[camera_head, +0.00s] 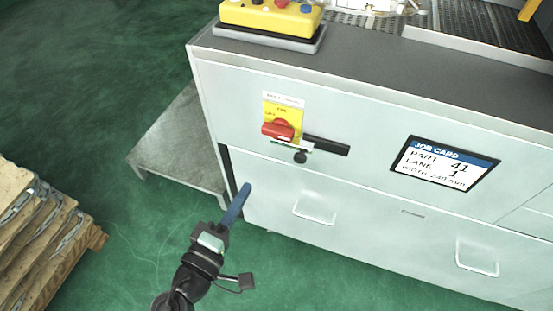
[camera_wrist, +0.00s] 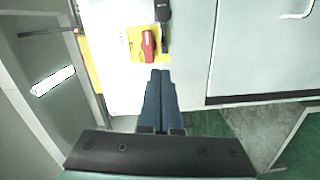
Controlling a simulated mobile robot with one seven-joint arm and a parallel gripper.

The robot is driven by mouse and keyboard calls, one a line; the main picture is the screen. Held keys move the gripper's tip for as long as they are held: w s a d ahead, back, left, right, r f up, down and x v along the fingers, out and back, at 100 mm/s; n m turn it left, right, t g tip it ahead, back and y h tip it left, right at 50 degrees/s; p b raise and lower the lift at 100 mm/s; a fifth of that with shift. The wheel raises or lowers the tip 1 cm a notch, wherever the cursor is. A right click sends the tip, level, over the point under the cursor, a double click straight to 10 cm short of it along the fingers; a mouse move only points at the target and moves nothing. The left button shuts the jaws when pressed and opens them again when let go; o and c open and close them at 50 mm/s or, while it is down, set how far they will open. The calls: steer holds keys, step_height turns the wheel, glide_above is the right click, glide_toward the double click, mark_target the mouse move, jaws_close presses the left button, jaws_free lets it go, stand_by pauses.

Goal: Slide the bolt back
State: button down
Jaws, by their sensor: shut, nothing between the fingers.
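The bolt (camera_head: 326,145) is a dark bar on the upper front of the pale cabinet, with a round black knob (camera_head: 299,157) below its left end. It runs to the right from beside a red handle (camera_head: 278,130) on a yellow plate (camera_head: 270,106). In the wrist view the red handle (camera_wrist: 148,44) is just beyond my fingertips, with a dark part of the bolt (camera_wrist: 163,12) near the top edge. My gripper (camera_head: 246,186) has its blue fingers shut and empty, below and left of the knob, apart from it. The closed fingers also show in the wrist view (camera_wrist: 160,74).
A job card (camera_head: 445,163) is fixed to the cabinet front, right of the bolt. Recessed pulls (camera_head: 315,211) sit lower down. A yellow button box (camera_head: 270,18) stands on top. Stacked wooden pallets (camera_head: 40,240) are at left. Green floor lies open between.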

glide_toward(292, 146)
steer(key=w+a, duration=0.2)
steer(key=w, duration=0.2)
steer(key=d+p, duration=0.1)
steer(key=d, duration=0.2)
steer(key=shift+w, duration=0.2)
steer(key=shift+d+p, duration=0.3)
steer(key=shift+d, duration=0.1)
steer(key=shift+s, duration=0.1)
steer(key=d, duration=0.2)
steer(key=s+d, duration=0.1)
steer(key=d, duration=0.1)
steer(key=shift+s+d+b, duration=0.2)
steer(key=shift+b, duration=0.1)
